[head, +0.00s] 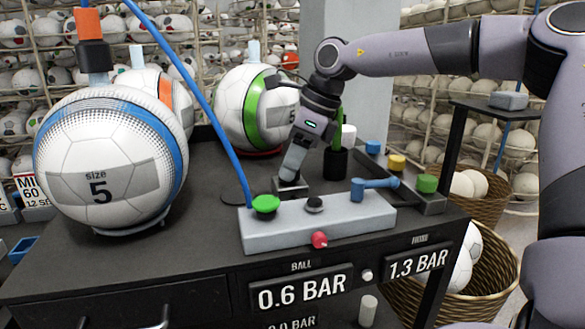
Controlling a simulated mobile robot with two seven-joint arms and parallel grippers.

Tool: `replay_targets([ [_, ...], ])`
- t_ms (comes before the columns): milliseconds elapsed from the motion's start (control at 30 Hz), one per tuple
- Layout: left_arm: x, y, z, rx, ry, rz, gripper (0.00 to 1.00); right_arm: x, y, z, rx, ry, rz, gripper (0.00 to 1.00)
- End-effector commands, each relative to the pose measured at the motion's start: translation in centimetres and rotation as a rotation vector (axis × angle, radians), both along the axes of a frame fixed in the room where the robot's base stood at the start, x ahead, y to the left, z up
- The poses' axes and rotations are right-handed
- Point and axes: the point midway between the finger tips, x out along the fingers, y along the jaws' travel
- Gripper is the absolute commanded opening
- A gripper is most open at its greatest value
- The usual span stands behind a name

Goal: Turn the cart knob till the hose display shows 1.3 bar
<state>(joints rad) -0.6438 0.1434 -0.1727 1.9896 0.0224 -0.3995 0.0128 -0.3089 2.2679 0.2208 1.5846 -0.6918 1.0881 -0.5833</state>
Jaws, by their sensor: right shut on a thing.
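The hose display (418,263) on the cart's front reads 1.3 BAR. My right gripper (291,183) points down onto the cart top, just behind the grey valve block (335,222). It is shut on what seems to be the cart knob, which its fingers hide almost wholly. The ball display (302,291) reads 0.6 BAR. My left gripper is not in view.
A size 5 ball (105,150) stands left, another ball (240,105) behind. A blue hose (205,105) crosses between.

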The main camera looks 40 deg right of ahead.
Motion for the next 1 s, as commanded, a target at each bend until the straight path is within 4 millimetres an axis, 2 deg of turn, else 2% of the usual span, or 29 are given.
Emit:
replay_targets([
  [100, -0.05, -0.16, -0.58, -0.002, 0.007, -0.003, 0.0, -0.02, 0.04, -0.08, -0.002, -0.002, -0.062, 0.11],
  [333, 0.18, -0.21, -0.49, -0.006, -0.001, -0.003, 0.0, -0.02, 0.05, 0.03, -0.002, -0.001, -0.136, 0.11],
  [867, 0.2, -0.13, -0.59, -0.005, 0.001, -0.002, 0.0, -0.02, 0.06, 0.12, -0.001, -0.001, -0.158, 0.11],
  [900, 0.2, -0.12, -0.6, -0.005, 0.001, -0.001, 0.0, -0.03, 0.06, 0.12, -0.001, -0.001, -0.158, 0.51],
  [967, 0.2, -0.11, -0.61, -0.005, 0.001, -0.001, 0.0, -0.02, 0.06, 0.12, -0.001, -0.001, -0.158, 0.67],
  [1000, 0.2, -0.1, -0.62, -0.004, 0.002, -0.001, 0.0, -0.02, 0.06, 0.11, -0.001, -0.001, -0.158, 0.67],
])
